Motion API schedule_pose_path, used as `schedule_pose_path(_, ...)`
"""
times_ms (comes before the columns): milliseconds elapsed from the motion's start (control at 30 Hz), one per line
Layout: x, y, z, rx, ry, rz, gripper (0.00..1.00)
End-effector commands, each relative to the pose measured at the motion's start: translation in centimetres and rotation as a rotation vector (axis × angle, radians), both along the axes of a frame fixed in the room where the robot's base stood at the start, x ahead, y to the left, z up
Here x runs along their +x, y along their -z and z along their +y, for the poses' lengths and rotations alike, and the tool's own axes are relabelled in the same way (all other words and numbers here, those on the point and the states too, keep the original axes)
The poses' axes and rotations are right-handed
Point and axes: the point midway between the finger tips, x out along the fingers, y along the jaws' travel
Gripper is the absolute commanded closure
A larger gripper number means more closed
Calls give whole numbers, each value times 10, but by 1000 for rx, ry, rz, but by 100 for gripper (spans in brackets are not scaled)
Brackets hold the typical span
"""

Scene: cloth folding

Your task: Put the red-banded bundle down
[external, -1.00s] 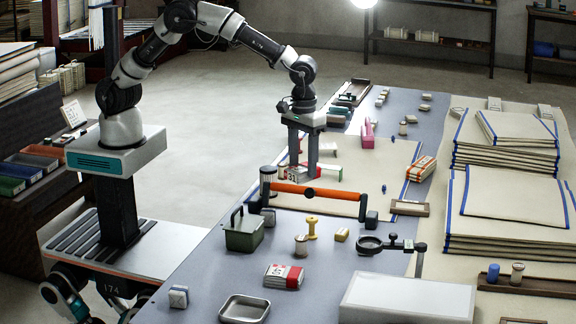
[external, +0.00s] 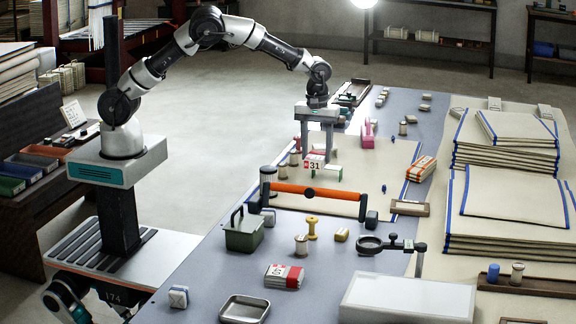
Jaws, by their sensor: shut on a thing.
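My gripper (external: 317,150) is over the far half of the blue-grey table and points straight down. It is shut on a small white bundle with a red band (external: 315,162) marked 31, which shows at its fingertips. Whether the bundle touches the cream cloth below or hangs just above it, I cannot tell. A second white bundle with a red band (external: 284,276) lies on the near part of the table, well apart from my gripper.
An orange bar (external: 315,191) on dark stands crosses the table in front of my gripper. Small spools (external: 294,157) stand just left of the held bundle. Bare cloth (external: 375,160) lies to the right.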

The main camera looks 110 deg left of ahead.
Motion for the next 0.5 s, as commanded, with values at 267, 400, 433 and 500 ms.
schedule_pose_path(267, -1, 44, 0, -1, 0, 2, 75)
schedule_pose_path(400, 0, 57, 0, -1, 0, 1, 75)
schedule_pose_path(433, 0, 60, 0, -1, 0, 1, 75)
schedule_pose_path(500, 0, 71, 0, -1, 0, 1, 75)
